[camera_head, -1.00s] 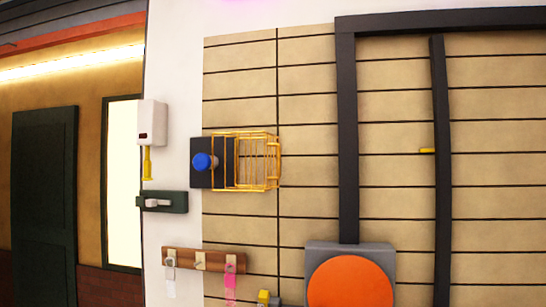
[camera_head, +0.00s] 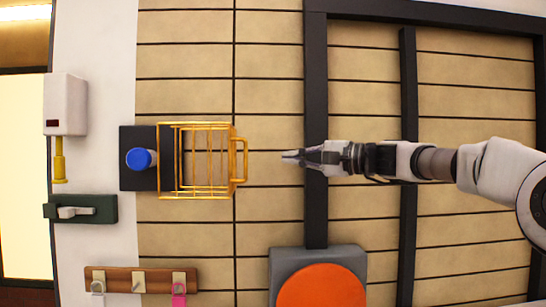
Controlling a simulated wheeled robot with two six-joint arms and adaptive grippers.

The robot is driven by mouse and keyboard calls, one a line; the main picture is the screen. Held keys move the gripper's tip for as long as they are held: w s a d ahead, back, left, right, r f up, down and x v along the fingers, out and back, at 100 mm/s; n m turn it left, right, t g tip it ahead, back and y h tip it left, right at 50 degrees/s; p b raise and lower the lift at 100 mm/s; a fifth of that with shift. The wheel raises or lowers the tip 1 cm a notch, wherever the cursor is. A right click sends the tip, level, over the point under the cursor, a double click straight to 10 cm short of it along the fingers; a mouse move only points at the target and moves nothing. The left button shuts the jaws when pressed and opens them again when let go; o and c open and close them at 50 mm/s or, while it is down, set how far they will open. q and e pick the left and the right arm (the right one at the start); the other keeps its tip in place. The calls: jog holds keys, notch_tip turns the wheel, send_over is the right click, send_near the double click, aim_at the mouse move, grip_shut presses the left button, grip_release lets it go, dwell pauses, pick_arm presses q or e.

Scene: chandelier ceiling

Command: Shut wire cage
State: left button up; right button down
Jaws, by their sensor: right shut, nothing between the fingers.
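The yellow wire cage (camera_head: 208,197) is mounted on the tan slatted wall, at a dark square plate (camera_head: 138,180). A blue round knob (camera_head: 141,159) sits on the plate at the cage's left side. The cage has a yellow handle (camera_head: 244,160) on its right side. It seems to stand swung off the knob, though I cannot tell its exact angle. My right gripper (camera_head: 287,156) comes in from the right, shut and empty, level with the handle and apart from it to the right. My left gripper is not in view.
A white dispenser (camera_head: 66,105) with a yellow lever and a dark green plate with a lever handle (camera_head: 80,209) are at left. A hook rack (camera_head: 142,281) is below, and a grey box with an orange disc (camera_head: 322,290) is lower right. Dark posts (camera_head: 316,215) stand behind my arm.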

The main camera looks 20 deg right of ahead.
aim_at(233, 160)
jog(key=p+x, duration=0.2)
jog(key=x, duration=0.2)
jog(key=p+x, duration=0.2)
jog(key=x, duration=0.3)
jog(key=shift+a+f, duration=0.1)
jog(key=shift+a, duration=0.35)
jog(key=s, duration=0.2)
jog(key=s+a, duration=0.1)
jog(key=shift+s+f, duration=0.2)
jog(key=shift+f, duration=0.05)
